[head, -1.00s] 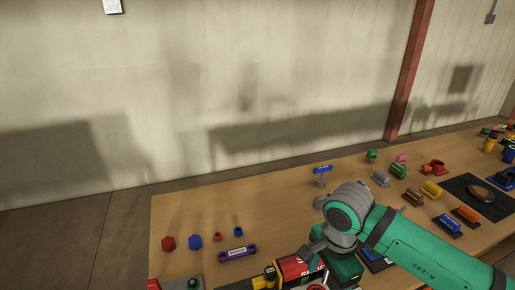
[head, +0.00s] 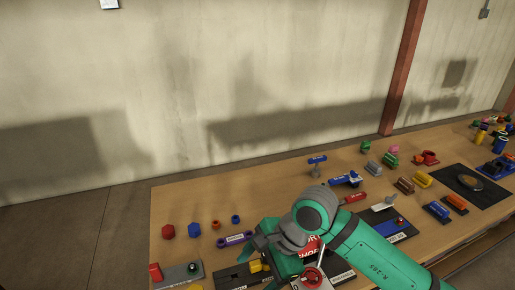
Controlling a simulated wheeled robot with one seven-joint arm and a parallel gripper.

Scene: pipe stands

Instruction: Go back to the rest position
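My green and grey arm reaches in from the lower right over the wooden table (head: 180,208). Its grey elbow-like joint is right of the middle, and the wrist links bend down toward the bottom edge. The fingers of my gripper do not show; they are hidden by the arm or below the picture. I cannot see whether anything is held.
A blue-topped stand (head: 317,160) is behind my arm. Several coloured fittings crowd the right; the back left is clear.

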